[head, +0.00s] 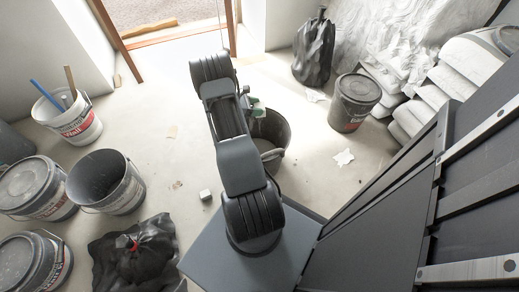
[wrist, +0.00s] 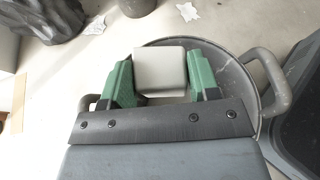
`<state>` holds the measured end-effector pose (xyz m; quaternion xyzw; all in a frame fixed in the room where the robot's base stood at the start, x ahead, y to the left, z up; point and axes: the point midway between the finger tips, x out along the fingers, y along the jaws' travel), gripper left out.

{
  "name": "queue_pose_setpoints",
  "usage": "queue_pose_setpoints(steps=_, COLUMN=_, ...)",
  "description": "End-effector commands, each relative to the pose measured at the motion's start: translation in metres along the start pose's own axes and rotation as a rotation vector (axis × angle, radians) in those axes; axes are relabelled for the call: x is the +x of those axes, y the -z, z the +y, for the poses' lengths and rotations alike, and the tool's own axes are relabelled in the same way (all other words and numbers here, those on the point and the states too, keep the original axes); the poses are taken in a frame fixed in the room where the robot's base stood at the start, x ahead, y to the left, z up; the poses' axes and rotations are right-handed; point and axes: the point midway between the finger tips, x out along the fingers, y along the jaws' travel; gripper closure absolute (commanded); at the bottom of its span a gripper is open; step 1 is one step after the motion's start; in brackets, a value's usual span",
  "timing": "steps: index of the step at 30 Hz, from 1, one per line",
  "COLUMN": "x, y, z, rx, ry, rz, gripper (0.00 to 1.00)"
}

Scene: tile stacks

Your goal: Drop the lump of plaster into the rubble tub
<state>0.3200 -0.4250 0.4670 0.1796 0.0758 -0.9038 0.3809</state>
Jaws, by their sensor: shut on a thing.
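My gripper (wrist: 160,76) has green fingers shut on a pale grey-white block, the lump of plaster (wrist: 160,66), in the wrist view. The dark grey round rubble tub (wrist: 238,72), with loop handles, lies beneath the fingers and the lump in that view. The lump overlaps the tub's far rim there, and its height above the rim is hard to tell. In the head view the tub (head: 276,124) stands on the floor, partly hidden by my arm.
A small pale block (head: 205,195) lies on the floor. Several buckets, one (head: 106,182) open, stand at the left. A black bag (head: 312,50) and a lidded bucket (head: 354,102) stand beyond the tub. White sacks (head: 450,75) are stacked at right. Black sheeting (head: 135,255) lies in front.

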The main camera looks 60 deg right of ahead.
Motion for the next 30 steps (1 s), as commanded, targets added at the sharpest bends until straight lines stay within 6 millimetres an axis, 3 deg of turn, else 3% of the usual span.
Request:
queue_pose_setpoints(steps=18, x=0.022, y=0.051, z=-0.001, rx=0.004, ry=0.007, rz=0.0, gripper=0.71)
queue_pose_setpoints(steps=29, x=0.024, y=0.054, z=-0.001, rx=0.004, ry=0.006, rz=0.0, gripper=0.71)
queue_pose_setpoints(steps=30, x=0.024, y=0.054, z=-0.001, rx=0.004, ry=0.006, rz=0.0, gripper=0.43)
